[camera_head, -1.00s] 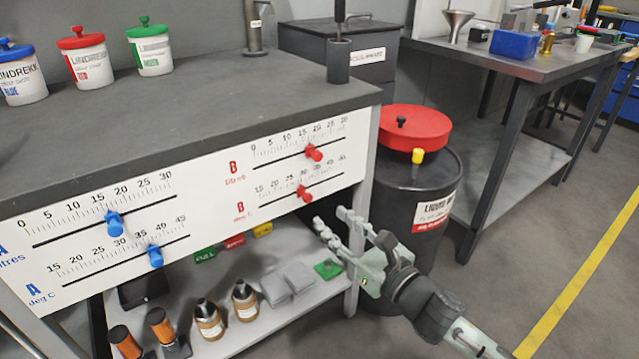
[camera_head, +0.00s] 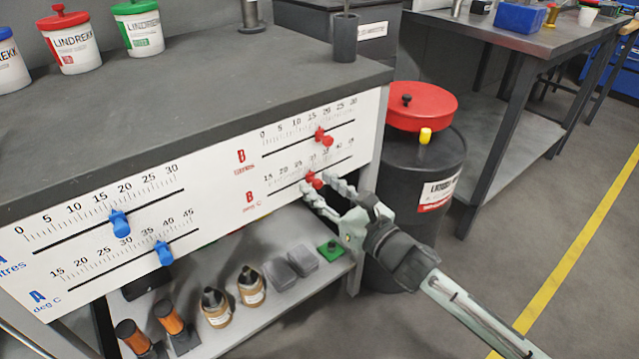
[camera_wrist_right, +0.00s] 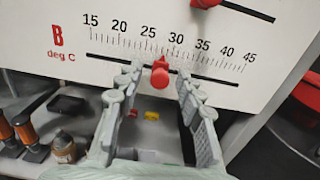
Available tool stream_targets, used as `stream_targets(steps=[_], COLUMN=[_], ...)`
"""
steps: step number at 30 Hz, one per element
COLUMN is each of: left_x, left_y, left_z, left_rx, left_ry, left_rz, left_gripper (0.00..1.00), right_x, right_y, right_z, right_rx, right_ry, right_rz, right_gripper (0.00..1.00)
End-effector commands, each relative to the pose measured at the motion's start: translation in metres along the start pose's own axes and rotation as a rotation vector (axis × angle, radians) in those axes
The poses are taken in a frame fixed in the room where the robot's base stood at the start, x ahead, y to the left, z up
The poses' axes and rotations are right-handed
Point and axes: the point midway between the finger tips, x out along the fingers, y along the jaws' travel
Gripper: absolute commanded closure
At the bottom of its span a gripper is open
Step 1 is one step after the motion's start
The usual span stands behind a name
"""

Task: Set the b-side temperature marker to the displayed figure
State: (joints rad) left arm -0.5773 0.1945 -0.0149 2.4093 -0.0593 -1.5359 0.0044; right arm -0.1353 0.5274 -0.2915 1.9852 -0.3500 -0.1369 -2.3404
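The B-side temperature marker (camera_head: 314,179) is a red knob on the lower slot of the B half of the white panel, under the "deg C" scale. In the right wrist view the red marker (camera_wrist_right: 160,75) stands between the 25 and 30 marks; the exact reading is unclear. My right gripper (camera_head: 320,190) is at the panel, open, with its fingers on either side of the marker. In the wrist view the fingers (camera_wrist_right: 157,85) are apart with gaps beside the knob. The left gripper is not in view. No displayed target figure is readable.
The red B litres marker (camera_head: 322,137) sits on the slot just above. Blue A markers (camera_head: 119,223) are further left. A black drum with a red lid (camera_head: 422,105) stands close to the right. Bottles (camera_head: 251,287) and boxes stand on the shelf below.

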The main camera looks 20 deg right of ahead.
Motion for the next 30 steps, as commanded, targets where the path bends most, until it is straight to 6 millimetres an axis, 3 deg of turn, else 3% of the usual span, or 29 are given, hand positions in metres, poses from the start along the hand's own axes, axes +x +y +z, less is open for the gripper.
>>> stream_targets(steps=[10, 19, 30], left_x=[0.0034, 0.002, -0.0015], left_y=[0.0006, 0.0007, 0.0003], left_z=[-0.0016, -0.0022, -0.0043], left_rx=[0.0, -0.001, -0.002], left_ry=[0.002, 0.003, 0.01], left_rz=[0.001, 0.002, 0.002], left_gripper=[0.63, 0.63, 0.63], right_x=[0.0063, 0.0061, 0.006], right_y=[0.0006, 0.0004, 0.0012], right_z=[-0.0003, -0.0002, 0.0002], right_rx=[0.001, 0.001, 0.0], right_ry=[0.001, 0.001, 0.001], right_rz=[0.001, 0.001, 0.001], right_gripper=[0.63, 0.99, 1.0])
